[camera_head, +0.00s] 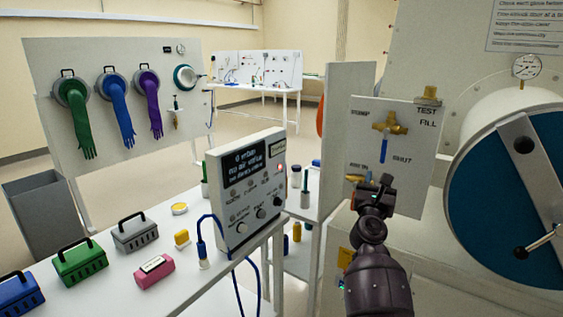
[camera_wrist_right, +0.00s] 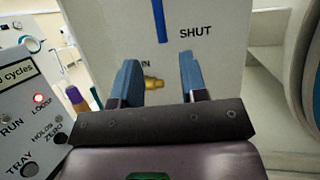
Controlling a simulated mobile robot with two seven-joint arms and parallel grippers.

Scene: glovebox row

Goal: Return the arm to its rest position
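My right gripper (camera_head: 374,187) is raised in front of the white valve panel (camera_head: 408,120). In the right wrist view its two blue-grey fingers (camera_wrist_right: 160,78) stand apart with nothing held between them. A small brass fitting (camera_wrist_right: 153,83) shows beyond the gap, on the panel face. I cannot tell how far the fingertips are from it. The panel also carries a brass valve (camera_head: 390,124) whose blue lever (camera_head: 386,150) points down, near the word SHUT. My left arm and gripper are out of view.
Left of my right arm stands a control box (camera_head: 245,185) with a lit red lamp, on a white table (camera_head: 190,270) with several small cases. Right is a large round blue door (camera_head: 510,200) with a handle. Open floor lies behind.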

